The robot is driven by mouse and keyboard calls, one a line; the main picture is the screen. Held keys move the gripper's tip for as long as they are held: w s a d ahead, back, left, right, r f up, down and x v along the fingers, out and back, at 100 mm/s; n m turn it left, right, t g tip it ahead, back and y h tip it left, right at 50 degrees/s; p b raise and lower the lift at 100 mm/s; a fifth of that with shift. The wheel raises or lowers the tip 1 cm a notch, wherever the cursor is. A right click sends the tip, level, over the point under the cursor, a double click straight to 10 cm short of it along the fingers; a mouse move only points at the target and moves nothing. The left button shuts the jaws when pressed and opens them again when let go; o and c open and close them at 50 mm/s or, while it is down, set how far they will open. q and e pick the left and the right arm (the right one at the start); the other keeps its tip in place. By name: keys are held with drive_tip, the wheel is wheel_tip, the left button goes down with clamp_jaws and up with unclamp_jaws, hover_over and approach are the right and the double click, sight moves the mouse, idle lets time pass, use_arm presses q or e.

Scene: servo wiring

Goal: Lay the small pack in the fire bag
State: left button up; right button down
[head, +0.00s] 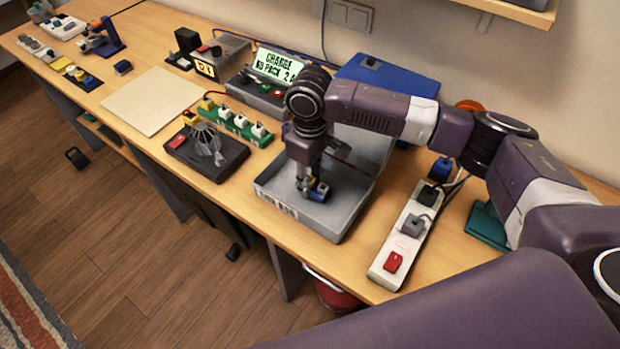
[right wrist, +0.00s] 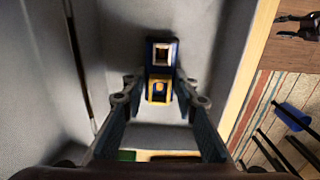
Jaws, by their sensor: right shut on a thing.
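The fire bag (head: 338,228) is a grey open box on the table, with its lid raised at the back and a pale label on its front. My right gripper (head: 308,190) reaches down inside its walls and is shut on the small pack (head: 320,190), which is dark blue with a yellow part. In the right wrist view the small pack (right wrist: 160,72) sits between the two fingertips, over the grey floor of the bag. I cannot tell whether the pack touches that floor. My left gripper is not in view.
A white power strip (head: 402,240) with plugs and a red switch lies right of the bag. A black board (head: 205,160) and a green strip of connectors (head: 238,124) lie to its left. A charger with a lit display (head: 277,65) stands behind. A pale mat (head: 150,100) is bare.

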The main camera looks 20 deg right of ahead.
drive_tip(key=shift+f, duration=0.2)
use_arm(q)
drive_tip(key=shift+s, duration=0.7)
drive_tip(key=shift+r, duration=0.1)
use_arm(e)
drive_tip(key=shift+f, duration=0.1)
drive_tip(key=c, duration=1.5)
unclamp_jaws()
drive_tip(key=shift+c, duration=0.2)
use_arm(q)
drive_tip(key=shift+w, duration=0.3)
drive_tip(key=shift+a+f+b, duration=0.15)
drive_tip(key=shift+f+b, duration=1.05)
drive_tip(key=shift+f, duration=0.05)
use_arm(e)
wheel_tip(320, 180, up, 12)
